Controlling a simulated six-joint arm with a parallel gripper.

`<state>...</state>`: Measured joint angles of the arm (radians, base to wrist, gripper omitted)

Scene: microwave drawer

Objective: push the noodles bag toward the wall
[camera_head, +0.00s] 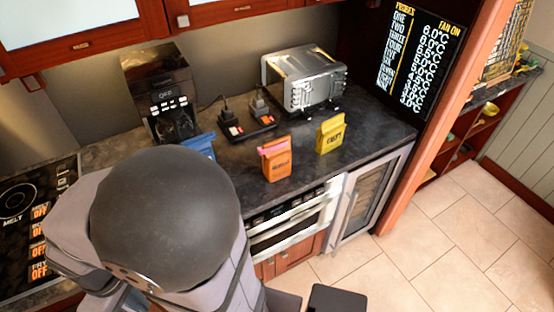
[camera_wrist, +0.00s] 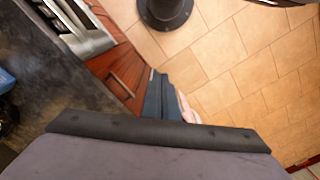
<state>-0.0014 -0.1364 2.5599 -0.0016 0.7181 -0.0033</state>
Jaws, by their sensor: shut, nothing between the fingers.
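Three upright packets stand on the dark counter: an orange one with a pink top (camera_head: 276,160), a yellow one (camera_head: 330,133) and a blue one (camera_head: 200,143). Their small print does not let me tell which is the noodles bag. The blue packet stands left of the orange one, and my arm hides part of it. In the head view my arm hides my gripper. In the wrist view my gripper (camera_wrist: 168,98) is partly visible past a dark bar and looks shut and empty. It points toward the floor beside the cabinet front. No packet is between its fingers.
The wall is behind these. Cabinet doors (camera_head: 80,42) hang above. The counter right of the yellow packet is clear.

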